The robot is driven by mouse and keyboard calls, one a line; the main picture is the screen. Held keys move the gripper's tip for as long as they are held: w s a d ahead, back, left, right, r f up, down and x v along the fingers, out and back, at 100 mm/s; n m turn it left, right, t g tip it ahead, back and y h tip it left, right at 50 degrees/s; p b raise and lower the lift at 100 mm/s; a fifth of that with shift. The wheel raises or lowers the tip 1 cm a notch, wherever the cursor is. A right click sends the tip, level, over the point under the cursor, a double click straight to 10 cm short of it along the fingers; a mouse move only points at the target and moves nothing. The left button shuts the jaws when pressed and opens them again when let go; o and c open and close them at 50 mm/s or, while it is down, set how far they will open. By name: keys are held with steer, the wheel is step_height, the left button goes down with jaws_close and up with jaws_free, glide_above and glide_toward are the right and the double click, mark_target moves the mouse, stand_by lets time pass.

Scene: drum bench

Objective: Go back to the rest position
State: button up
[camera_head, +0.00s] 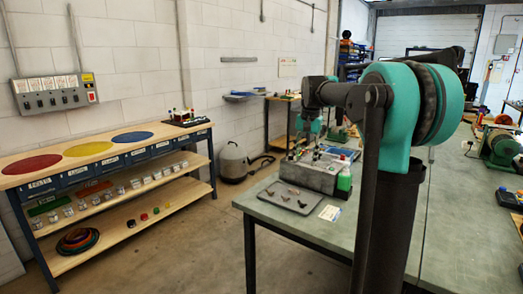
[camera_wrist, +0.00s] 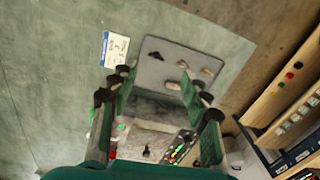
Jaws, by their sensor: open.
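My gripper (camera_wrist: 155,94) shows in the wrist view with its green fingers spread apart and nothing between them. In the head view, my gripper (camera_head: 325,128) hangs from my dark arm over the workbench (camera_head: 300,226), above a grey box. The grey box (camera_wrist: 150,132) lies between and below the fingers in the wrist view. It also stands on the bench in the head view (camera_head: 304,176), partly hidden. A grey tray (camera_wrist: 160,72) with several small parts lies beyond the fingertips. No rest position is marked in either view.
A shelf bench (camera_head: 110,156) with coloured discs stands left. A green machine (camera_head: 500,147) stands at right. Bare floor (camera_head: 180,250) lies between the benches.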

steer(key=s+d+f+n+t, duration=0.1)
steer(key=s+f+n+t, duration=0.1)
steer(key=s+f, duration=1.1)
steer(key=s+d+f+n+t, duration=0.1)
steer(key=s+d+f+n, duration=0.1)
steer(key=s+f, duration=1.2)
steer(key=shift+s+f+n+t, duration=0.15)
steer(key=shift+s+n+t, duration=0.25)
steer(key=shift+s+n, duration=0.65)
steer(key=shift+s, duration=0.1)
steer(key=shift+c, duration=0.2)
